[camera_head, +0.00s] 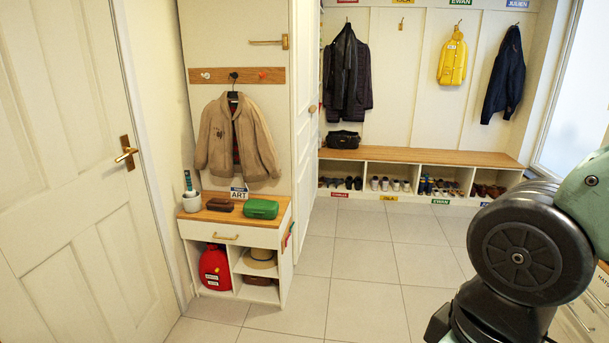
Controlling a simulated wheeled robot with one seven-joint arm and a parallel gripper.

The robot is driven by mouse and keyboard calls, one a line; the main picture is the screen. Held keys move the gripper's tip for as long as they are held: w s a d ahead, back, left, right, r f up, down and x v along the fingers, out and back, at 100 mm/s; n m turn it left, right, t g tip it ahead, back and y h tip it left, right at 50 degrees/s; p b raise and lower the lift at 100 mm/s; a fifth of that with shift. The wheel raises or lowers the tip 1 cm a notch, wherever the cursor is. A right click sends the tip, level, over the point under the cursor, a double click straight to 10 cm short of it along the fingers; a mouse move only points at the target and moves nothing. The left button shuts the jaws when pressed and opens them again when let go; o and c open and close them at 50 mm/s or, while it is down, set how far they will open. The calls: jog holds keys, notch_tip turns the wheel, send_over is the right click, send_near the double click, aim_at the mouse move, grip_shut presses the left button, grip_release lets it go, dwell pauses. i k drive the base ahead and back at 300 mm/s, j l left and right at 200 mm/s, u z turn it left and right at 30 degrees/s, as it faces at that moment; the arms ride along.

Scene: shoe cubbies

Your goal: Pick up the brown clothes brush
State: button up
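A small brown object (220,205), which looks like the clothes brush, lies on the wooden top of the small white cabinet (229,237). It sits between a light pot (191,203) and a green case (261,209), with a small "ART" sign (239,193) just behind it. It is too small to make out bristles. Another brown item (257,281) lies in the cabinet's lower right cubby, and I cannot tell what it is. My arm shows at the right, far from the cabinet. My gripper is not in view.
A tan jacket (237,137) hangs above the cabinet. A closed white door (75,170) stands at the left. A long bench (420,155) with shoe cubbies runs along the back. The tiled floor (372,262) between my arm and the cabinet is clear.

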aim_at(219, 204)
jog(key=i+u, duration=0.2)
jog(key=i, duration=0.35)
jog(key=i+l+u, duration=0.2)
jog(key=i, duration=0.35)
jog(key=i+u, duration=0.2)
jog(key=i, duration=0.3)
jog(key=i+j, duration=0.3)
jog(key=i, duration=0.15)
jog(key=i+j, duration=0.25)
jog(key=i, duration=0.25)
jog(key=i+j, duration=0.3)
jog(key=i, duration=0.15)
jog(key=i+j, duration=0.15)
jog(key=j, duration=0.2)
jog(key=i+j+z, duration=0.15)
jog(key=j, duration=0.2)
jog(key=i+j, duration=0.2)
jog(key=j, duration=0.2)
jog(key=z, duration=0.05)
